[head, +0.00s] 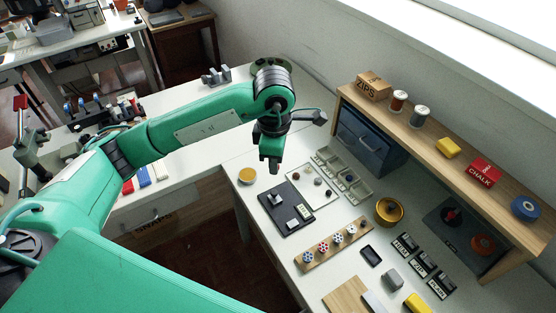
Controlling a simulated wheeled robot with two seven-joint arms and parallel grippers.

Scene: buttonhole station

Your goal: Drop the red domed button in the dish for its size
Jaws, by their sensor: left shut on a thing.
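My left gripper (270,168) points down above the white worktop, left of a pale square mat (300,168). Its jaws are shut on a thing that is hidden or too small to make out. Several small dark or brownish buttons (318,181) lie on the mat; I cannot pick out a red domed one among them. A long grey-green tray of small dishes (364,190) stands just right of the mat, with small buttons in some of its dishes. The gripper is to the left of the tray and apart from it. My right gripper is not in view.
A black board (275,210) and a wooden strip with several knobs (309,259) lie in front of the mat. A blue drawer cabinet (366,139) and a wooden shelf (440,135) stand behind the tray. A brass bowl (389,211) is to its right.

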